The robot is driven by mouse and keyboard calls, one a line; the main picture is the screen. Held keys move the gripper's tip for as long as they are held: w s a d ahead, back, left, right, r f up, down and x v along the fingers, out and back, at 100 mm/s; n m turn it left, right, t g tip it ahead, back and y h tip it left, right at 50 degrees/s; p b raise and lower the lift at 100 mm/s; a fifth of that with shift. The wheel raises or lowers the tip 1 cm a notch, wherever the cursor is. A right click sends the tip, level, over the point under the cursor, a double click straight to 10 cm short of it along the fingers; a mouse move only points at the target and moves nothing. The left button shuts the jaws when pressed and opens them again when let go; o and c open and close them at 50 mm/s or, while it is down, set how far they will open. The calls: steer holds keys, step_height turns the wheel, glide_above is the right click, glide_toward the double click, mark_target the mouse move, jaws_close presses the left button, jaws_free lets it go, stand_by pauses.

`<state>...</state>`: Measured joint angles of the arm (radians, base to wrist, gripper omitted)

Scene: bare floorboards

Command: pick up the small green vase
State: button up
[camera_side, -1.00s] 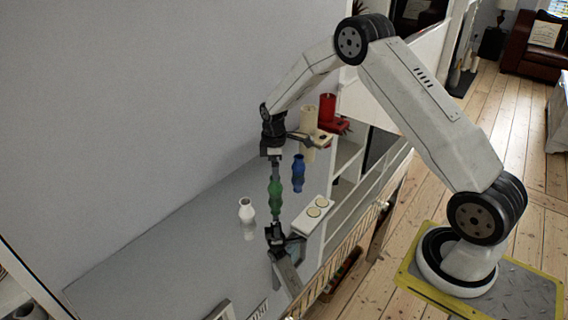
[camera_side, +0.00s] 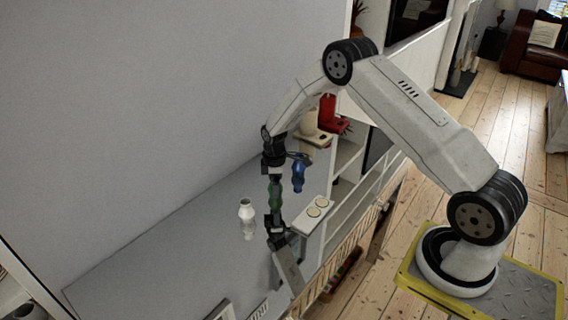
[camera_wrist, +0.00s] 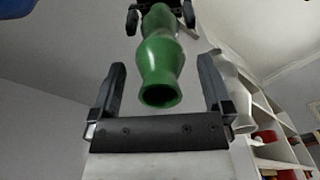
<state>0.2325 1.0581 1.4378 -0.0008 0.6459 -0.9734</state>
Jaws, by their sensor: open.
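The small green vase (camera_side: 275,190) stands upright on a glossy, mirror-like surface in the side view, with its reflection below it. My gripper (camera_side: 274,171) is directly above it, pointing down at its top. In the wrist view the green vase (camera_wrist: 160,62) shows its open mouth towards the camera, between the two fingers of my gripper (camera_wrist: 161,64). Gaps show on both sides, so the fingers look open and apart from the vase. A reflection of my gripper shows at the top of the wrist view.
A white vase (camera_side: 247,209) stands to the left and a blue vase (camera_side: 298,175) close on the right. A white block with two pale discs (camera_side: 314,212) lies at the right edge. Cream (camera_side: 309,122) and red (camera_side: 327,108) candle-like objects stand behind. The surface's left part is clear.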

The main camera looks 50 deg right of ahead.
steer(key=shift+f, duration=0.5)
steer(key=shift+c, duration=0.2)
steer(key=c, duration=1.3)
steer(key=shift+o, duration=0.2)
steer(key=shift+r, duration=0.15)
steer(key=shift+r, duration=0.9)
steer(key=s+a+r, duration=0.2)
steer(key=s+r, duration=0.9)
steer(key=s, duration=0.2)
steer(key=shift+s+a, duration=0.35)
steer(key=shift+s, duration=0.05)
